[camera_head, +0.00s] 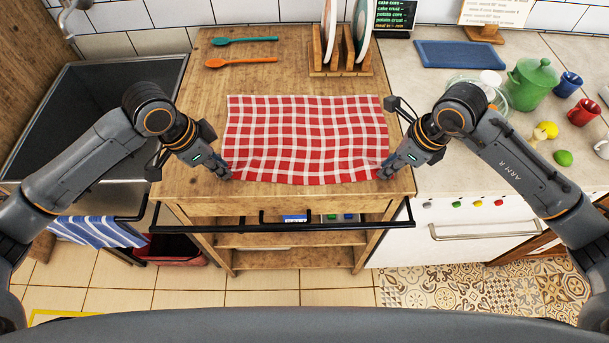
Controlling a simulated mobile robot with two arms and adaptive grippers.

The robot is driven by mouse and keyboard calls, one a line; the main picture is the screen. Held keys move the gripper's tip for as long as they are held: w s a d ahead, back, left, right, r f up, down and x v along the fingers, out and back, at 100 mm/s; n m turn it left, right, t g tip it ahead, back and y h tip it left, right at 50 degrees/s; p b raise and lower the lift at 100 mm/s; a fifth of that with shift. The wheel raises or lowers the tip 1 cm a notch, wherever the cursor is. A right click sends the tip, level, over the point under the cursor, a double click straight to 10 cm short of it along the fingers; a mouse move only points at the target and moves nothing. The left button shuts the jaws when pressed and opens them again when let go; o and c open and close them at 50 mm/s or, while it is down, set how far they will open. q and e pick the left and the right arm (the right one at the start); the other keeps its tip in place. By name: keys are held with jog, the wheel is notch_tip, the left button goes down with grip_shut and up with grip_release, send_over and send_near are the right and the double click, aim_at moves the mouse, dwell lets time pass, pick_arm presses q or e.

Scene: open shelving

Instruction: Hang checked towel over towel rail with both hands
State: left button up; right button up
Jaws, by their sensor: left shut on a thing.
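The red-and-white checked towel (305,135) lies spread flat on the wooden worktop, its near edge slightly rumpled. The black towel rail (225,229) runs along the front of the wooden unit, below the worktop edge, and is bare. My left gripper (226,175) is shut on the towel's near left corner. My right gripper (384,174) has its fingertips at the towel's near right corner; whether they are closed on the cloth is too small to tell.
Two spoons (243,62) and a plate rack (340,70) stand behind the towel. A dark sink (100,95) is at left, with a blue striped towel (98,231) hanging below. A green pot (532,82), cups and fruit occupy the right counter. A stove rail (480,232) is at right.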

pick_arm(q)
jog(key=shift+s+f, duration=0.1)
jog(key=shift+f, duration=0.1)
grip_shut()
pick_arm(e)
jog(key=shift+s+f, duration=0.1)
jog(key=shift+f, duration=0.15)
grip_shut()
